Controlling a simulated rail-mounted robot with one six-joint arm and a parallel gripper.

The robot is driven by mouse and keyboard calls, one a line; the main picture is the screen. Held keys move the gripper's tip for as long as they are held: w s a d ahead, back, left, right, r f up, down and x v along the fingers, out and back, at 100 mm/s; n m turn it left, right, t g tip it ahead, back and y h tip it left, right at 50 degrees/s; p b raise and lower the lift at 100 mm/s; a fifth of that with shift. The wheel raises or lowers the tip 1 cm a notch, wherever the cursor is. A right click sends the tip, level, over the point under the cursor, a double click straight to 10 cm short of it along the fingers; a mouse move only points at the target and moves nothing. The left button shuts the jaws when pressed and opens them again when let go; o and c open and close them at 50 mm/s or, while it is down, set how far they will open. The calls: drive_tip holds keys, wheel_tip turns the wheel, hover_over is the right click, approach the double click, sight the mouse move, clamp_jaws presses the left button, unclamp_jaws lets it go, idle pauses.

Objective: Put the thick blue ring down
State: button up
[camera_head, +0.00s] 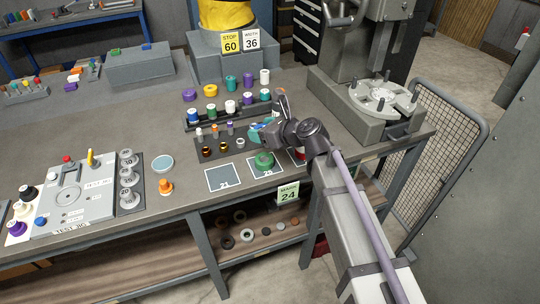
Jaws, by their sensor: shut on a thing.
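My gripper (264,133) is over the middle of the bench, by the front rack. It is shut on a small blue and teal thing, which looks like the thick blue ring (256,128), seen only in part. The arm's wrist hides its right side. A green ring (264,160) lies on the middle marked square (262,170) below and in front of my gripper. A left marked square (222,177) is empty. A right marked square (297,155) is mostly hidden by my arm.
Behind my gripper stand racks (222,117) with several coloured spools and rings. The front rack (220,145) holds small parts. An orange knob (165,187) and a round blue-grey disc (162,163) lie to the left. A machine with a round table (383,98) stands right.

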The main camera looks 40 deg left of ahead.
drive_tip(key=shift+f+b, duration=3.5)
drive_tip(key=shift+f, duration=1)
drive_tip(key=o, duration=1.1)
drive_tip(key=shift+r, duration=0.1)
drive_tip(key=shift+r+p, duration=0.45)
drive_tip(key=shift+p, duration=0.1)
drive_tip(key=p+v, duration=0.4)
drive_tip(key=v, duration=0.8)
drive_tip(key=shift+p, duration=0.35)
drive_tip(key=shift+d, duration=0.1)
